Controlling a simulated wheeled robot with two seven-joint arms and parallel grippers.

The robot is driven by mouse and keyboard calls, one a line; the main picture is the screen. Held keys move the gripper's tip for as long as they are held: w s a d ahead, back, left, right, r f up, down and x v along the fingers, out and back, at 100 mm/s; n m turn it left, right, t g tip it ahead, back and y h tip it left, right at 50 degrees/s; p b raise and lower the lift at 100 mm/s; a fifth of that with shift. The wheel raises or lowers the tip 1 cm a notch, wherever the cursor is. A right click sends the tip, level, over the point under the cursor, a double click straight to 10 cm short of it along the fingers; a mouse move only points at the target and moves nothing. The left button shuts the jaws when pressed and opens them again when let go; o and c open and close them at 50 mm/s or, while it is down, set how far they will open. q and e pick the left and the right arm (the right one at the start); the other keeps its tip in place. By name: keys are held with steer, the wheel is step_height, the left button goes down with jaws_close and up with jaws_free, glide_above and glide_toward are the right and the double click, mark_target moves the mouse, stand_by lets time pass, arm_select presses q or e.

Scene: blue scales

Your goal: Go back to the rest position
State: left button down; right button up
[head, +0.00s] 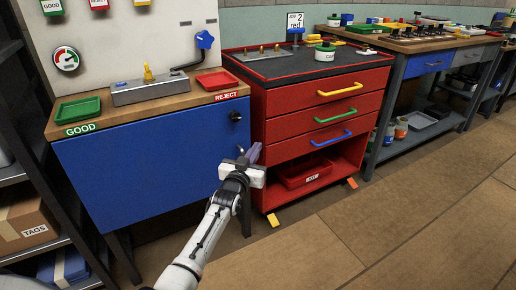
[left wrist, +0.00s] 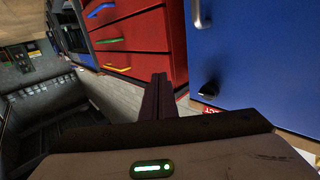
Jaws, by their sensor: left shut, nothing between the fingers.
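My left gripper (head: 252,153) is in front of the gap between the blue bench front and the red drawer cabinet in the head view. Its fingers are together with nothing between them. The left wrist view shows the dark closed fingers (left wrist: 161,97), with the red cabinet and the blue panel beyond them. I cannot tell from the head view whether the fingers touch the furniture. My right gripper is in neither view.
The blue-fronted bench (head: 150,165) carries a green tray (head: 78,109) and a red tray (head: 217,81). The red cabinet (head: 275,105) has several drawers, all shut. A dark shelf with a cardboard box (head: 25,217) stands at the left. The floor (head: 400,225) at the right is clear.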

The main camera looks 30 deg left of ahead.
arm_select(q)
steer(key=s+d+f+m+g+h+p, duration=0.2)
steer(key=s+d+f+p, duration=0.3)
steer(key=s, duration=0.5)
steer(key=s+d+f+m+g+h+p, duration=0.2)
steer(key=s+d+f+p, duration=0.15)
steer(key=s+d, duration=0.45)
steer(key=s+d+g+h+p, duration=0.1)
steer(key=s+d, duration=0.2)
steer(key=s, duration=0.4)
steer(key=s+d+g+h+p, duration=0.1)
steer(key=s+d, duration=0.3)
steer(key=s, duration=0.4)
steer(key=s+d+m+g+h+p, duration=0.1)
steer(key=s+d+g, duration=0.1)
steer(key=s+d, duration=0.2)
steer(key=s+f, duration=0.1)
steer(key=s, duration=0.2)
steer(key=shift+s+g, duration=0.15)
steer(key=shift+g, duration=0.25)
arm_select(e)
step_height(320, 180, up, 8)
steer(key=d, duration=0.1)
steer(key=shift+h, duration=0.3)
arm_select(q)
steer(key=shift+d, duration=0.1)
